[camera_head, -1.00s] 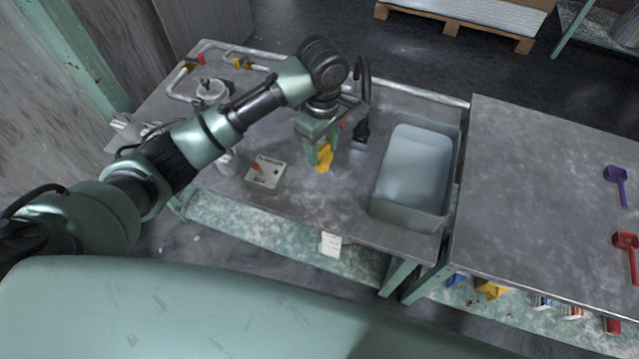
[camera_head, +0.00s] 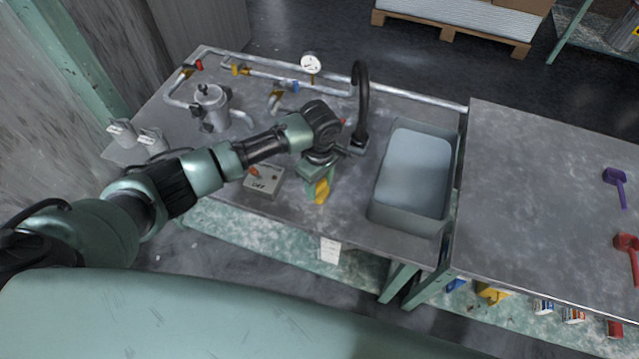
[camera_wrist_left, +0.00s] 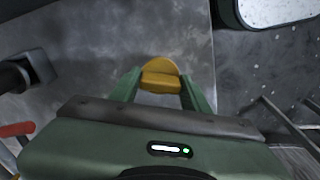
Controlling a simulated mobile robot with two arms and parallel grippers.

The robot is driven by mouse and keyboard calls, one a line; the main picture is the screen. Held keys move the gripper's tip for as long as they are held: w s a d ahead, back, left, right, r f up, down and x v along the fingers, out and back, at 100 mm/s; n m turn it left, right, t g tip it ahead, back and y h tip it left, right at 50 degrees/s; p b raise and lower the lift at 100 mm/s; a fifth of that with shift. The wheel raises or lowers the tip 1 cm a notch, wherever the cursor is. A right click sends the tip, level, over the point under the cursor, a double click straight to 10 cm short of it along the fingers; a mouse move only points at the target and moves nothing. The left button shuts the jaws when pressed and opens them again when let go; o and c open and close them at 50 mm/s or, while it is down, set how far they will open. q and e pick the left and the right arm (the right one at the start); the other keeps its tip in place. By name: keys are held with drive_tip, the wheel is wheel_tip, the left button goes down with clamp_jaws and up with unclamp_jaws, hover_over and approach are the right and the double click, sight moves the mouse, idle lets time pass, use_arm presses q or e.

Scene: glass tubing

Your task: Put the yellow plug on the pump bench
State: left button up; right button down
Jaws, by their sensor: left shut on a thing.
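The yellow plug (camera_head: 322,191) is between the fingers of my left gripper (camera_head: 314,190), over the front middle part of the grey pump bench (camera_head: 230,215). In the left wrist view the yellow plug (camera_wrist_left: 161,76) shows between the two green fingertips of my left gripper (camera_wrist_left: 160,88), which is shut on it. I cannot tell whether the plug touches the bench top. My right gripper is in neither view.
A basin (camera_head: 412,175) of pale liquid stands right of the gripper. A black tap (camera_head: 361,105) stands behind it. A switch box (camera_head: 264,180) is close on the left. A pump (camera_head: 210,105) and pipes fill the back left. The bench front is clear.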

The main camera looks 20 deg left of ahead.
use_arm(q)
drive_tip(key=o, duration=1.4)
drive_tip(key=shift+f, duration=0.15)
drive_tip(key=shift+c, duration=0.2)
wheel_tip(320, 180, up, 12)
drive_tip(key=shift+r+p, duration=0.2)
drive_tip(key=shift+p, duration=0.25)
